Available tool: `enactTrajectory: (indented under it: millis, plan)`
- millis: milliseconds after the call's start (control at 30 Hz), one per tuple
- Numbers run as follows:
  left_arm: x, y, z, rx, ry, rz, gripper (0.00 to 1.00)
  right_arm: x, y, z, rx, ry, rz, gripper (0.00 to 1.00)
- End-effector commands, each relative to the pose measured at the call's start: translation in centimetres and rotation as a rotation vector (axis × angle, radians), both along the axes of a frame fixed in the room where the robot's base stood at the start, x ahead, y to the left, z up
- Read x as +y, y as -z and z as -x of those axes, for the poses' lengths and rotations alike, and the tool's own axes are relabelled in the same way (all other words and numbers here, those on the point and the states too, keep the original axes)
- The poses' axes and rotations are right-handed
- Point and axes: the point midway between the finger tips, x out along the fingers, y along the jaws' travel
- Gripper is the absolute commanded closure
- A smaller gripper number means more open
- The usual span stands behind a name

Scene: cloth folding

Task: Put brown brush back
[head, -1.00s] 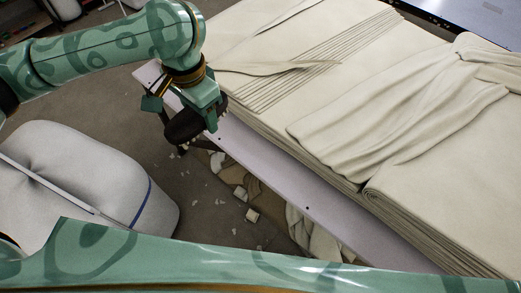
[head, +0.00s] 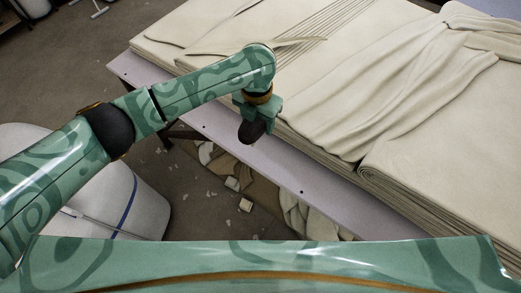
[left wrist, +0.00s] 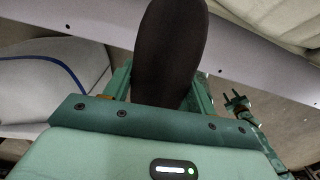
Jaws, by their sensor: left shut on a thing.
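The brown brush shows as a dark brown rounded shape in the left wrist view (left wrist: 170,55), between the fingers of my left gripper (left wrist: 165,95). My left gripper (head: 255,118) is shut on it. In the head view the brush (head: 252,131) sticks out below the gripper, over the near edge of the table (head: 300,185). Most of the brush is hidden by the gripper and its own angle. I cannot tell whether it touches the table.
Stacks of cream cloth (head: 400,60) cover most of the table, with loose folds on top. A narrow bare strip runs along the near edge. A white rounded seat-like object (head: 140,205) stands at lower left. Small scraps (head: 245,205) and cloth lie on the floor below.

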Motion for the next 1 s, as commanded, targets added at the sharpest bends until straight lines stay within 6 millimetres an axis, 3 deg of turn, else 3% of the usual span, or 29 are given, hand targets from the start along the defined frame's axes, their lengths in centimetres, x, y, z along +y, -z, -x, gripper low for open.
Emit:
enactTrajectory:
  millis: [167,300,700,1000]
  plan:
    - [-0.4,1.9,0.1,0.003,0.088,0.001,0.65,0.0,0.8,0.0,0.002,0.0,0.0,0.64]
    - [-0.4,4.7,0.1,0.003,0.089,-0.001,0.65,0.0,2.0,0.4,0.01,0.0,-0.001,0.64]
    - [-0.4,10.6,0.1,0.002,0.088,0.0,0.65,0.2,4.6,1.0,0.027,0.0,-0.004,0.64]
    - [-0.4,10.5,0.0,-0.002,0.088,0.0,0.65,0.4,4.4,1.0,0.026,0.0,-0.005,0.64]
